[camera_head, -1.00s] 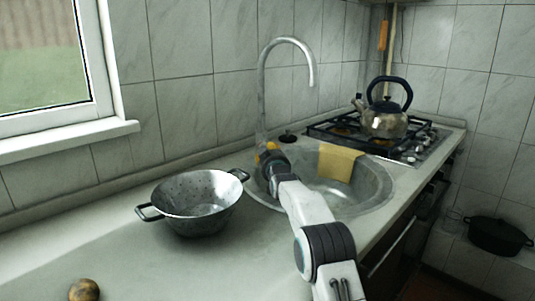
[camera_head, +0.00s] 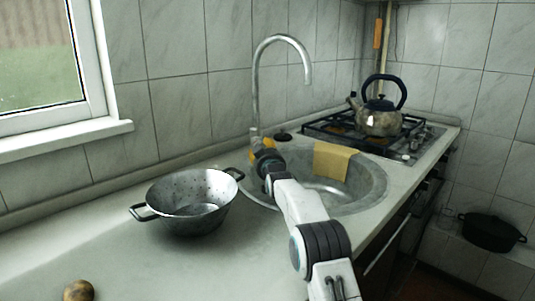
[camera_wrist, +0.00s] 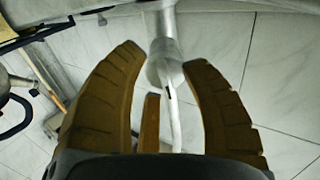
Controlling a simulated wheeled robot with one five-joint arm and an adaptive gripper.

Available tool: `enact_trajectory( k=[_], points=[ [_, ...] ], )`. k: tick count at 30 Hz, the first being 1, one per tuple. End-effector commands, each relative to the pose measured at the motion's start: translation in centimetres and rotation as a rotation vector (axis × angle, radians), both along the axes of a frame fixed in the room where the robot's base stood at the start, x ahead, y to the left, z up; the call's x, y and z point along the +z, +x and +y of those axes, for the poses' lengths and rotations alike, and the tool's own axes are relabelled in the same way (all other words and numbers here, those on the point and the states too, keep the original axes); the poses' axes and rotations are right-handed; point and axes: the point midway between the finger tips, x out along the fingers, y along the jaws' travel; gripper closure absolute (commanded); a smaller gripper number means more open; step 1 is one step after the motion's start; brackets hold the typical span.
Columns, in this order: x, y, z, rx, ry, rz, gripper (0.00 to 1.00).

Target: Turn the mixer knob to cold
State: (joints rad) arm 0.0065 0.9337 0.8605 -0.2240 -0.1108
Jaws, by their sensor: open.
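The chrome tap (camera_head: 256,95) rises behind the sink, its spout curving to the right. My gripper (camera_head: 256,139) is at the foot of the tap and hides its base in the head view. In the wrist view the two orange-brown fingers of my gripper (camera_wrist: 163,56) stand apart, one on each side of the tap's chrome body (camera_wrist: 166,72). I cannot tell whether either finger touches it. The mixer knob is not clearly distinct from the tap body, so its setting cannot be read. A narrow orange piece shows between the fingers.
The round sink (camera_head: 370,196) has a yellow cloth (camera_head: 332,160) over its far rim. A metal colander (camera_head: 190,203) stands left of my arm. A kettle (camera_head: 380,121) sits on the gas hob (camera_head: 318,128). A potato-like object (camera_head: 78,290) lies front left. The counter's left is mostly clear.

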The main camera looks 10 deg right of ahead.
Motion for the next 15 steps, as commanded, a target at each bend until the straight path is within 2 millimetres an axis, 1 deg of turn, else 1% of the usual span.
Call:
enact_trajectory(
  k=[5, 8, 15],
  points=[
    [0.03, 0.00, -0.01, 0.000, -0.054, 0.001, 0.59],
    [0.10, 0.01, -0.03, 0.000, -0.122, 0.003, 0.59],
    [0.45, 0.01, -0.07, -0.001, -0.361, 0.006, 0.59]
  ],
)
